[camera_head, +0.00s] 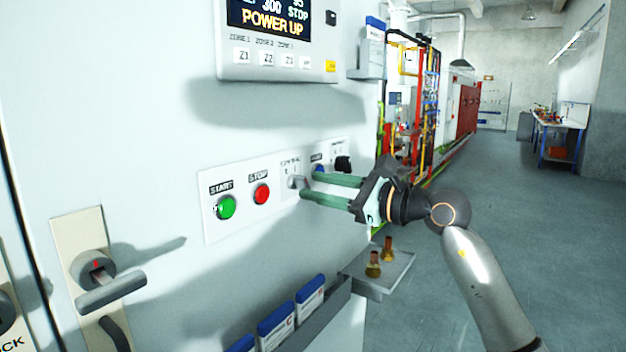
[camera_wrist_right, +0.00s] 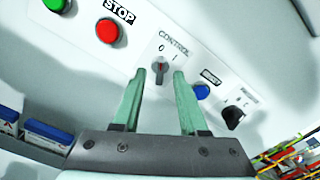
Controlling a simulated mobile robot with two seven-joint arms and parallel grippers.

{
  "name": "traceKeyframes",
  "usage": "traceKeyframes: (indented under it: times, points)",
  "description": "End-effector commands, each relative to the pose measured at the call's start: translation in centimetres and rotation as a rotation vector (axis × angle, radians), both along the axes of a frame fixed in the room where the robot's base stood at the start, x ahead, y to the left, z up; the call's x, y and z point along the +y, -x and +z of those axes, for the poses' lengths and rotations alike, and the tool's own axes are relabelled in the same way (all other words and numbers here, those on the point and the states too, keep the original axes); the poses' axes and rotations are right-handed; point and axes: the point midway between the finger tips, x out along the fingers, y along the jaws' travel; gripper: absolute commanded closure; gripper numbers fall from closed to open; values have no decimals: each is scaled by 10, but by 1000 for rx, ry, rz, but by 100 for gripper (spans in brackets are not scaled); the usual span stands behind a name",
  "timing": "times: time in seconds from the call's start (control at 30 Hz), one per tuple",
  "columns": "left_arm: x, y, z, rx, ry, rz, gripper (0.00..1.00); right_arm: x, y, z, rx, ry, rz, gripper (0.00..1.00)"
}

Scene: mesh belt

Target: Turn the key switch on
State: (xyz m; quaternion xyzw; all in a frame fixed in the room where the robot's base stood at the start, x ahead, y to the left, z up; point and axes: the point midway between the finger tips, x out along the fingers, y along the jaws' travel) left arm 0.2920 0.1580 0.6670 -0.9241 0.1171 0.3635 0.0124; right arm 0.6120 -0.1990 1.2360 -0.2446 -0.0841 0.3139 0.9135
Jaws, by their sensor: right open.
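The key switch (camera_wrist_right: 160,68) is labelled CONTROL, with marks 0 and I above it, and sits on the white button panel (camera_head: 235,184). In the wrist view it is grey with a red mark and stands about upright. It also shows in the head view (camera_head: 297,182), partly beside the fingers. My right gripper (camera_head: 308,186) is open, with its two green fingers pointing at the panel. In the wrist view the fingertips (camera_wrist_right: 160,75) lie on either side of the switch; I cannot tell whether they touch it. My left gripper is not in view.
A green START button (camera_head: 226,207) and a red STOP button (camera_head: 262,194) are left of the switch. A blue button (camera_wrist_right: 201,92) and a black knob (camera_wrist_right: 233,118) are right of it. A small shelf (camera_head: 385,270) juts out below. Floor is clear at right.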

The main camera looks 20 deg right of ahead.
Motion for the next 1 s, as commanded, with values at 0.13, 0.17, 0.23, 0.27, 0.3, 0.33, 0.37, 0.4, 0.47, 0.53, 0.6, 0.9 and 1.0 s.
traceKeyframes:
  times: [0.13,0.17,0.23,0.27,0.3,0.33,0.37,0.4,0.47,0.53,0.6,0.9,1.0]
  points:
    - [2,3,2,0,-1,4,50,9,-10,1,0,0,2,57]
    - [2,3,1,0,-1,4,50,9,-11,0,0,0,1,57]
    - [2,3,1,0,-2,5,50,10,-13,0,0,2,0,57]
    - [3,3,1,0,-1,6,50,10,-13,0,0,2,0,57]
    - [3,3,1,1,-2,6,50,11,-13,0,0,2,0,57]
    - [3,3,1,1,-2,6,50,11,-13,-1,0,2,0,57]
    - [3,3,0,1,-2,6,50,10,-13,-1,0,2,0,57]
    - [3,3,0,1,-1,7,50,10,-13,-1,0,2,0,57]
    - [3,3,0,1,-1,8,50,10,-13,-1,0,2,0,57]
    - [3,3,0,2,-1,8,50,10,-13,0,0,2,0,64]
    - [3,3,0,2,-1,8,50,10,-13,0,0,1,1,72]
    - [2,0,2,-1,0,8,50,10,-13,0,0,1,1,100]
    - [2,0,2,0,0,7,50,10,-13,0,0,0,1,100]
